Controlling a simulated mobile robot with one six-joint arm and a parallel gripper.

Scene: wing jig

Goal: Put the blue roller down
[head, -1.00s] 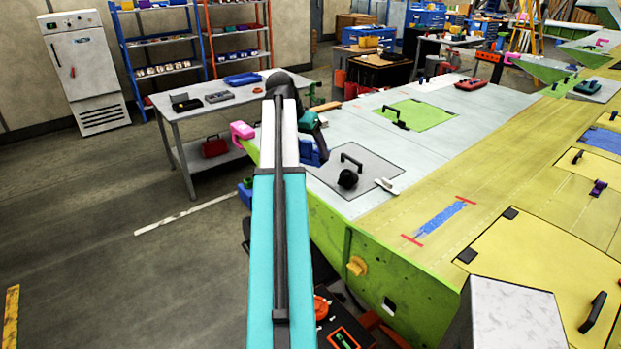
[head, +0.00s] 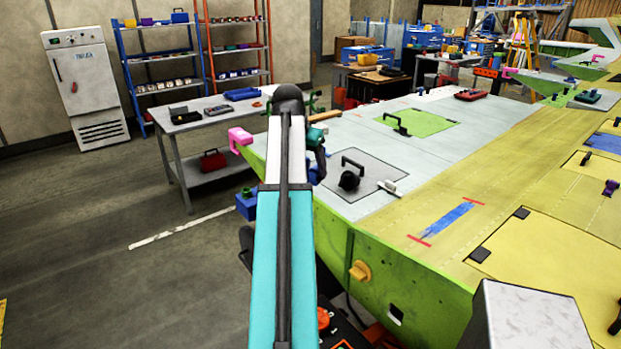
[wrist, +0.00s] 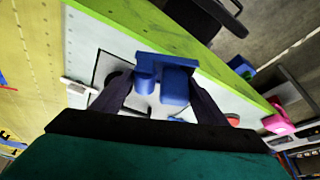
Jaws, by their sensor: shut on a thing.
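My gripper (wrist: 150,100) is shut on the blue roller (wrist: 172,84), which sits between the dark fingers in the wrist view. The roller is over the pale wing skin near its green edge; whether it touches the surface I cannot tell. In the head view my arm hides most of the gripper, and only a small blue patch of the roller (head: 314,173) shows beside it.
A grey panel (head: 372,166) with a black handle, a black round object (head: 349,181) and a small white tool (head: 388,186) lies right of the gripper. A pink clamp (head: 239,139) is on the wing edge. A grey table (head: 212,127) stands behind.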

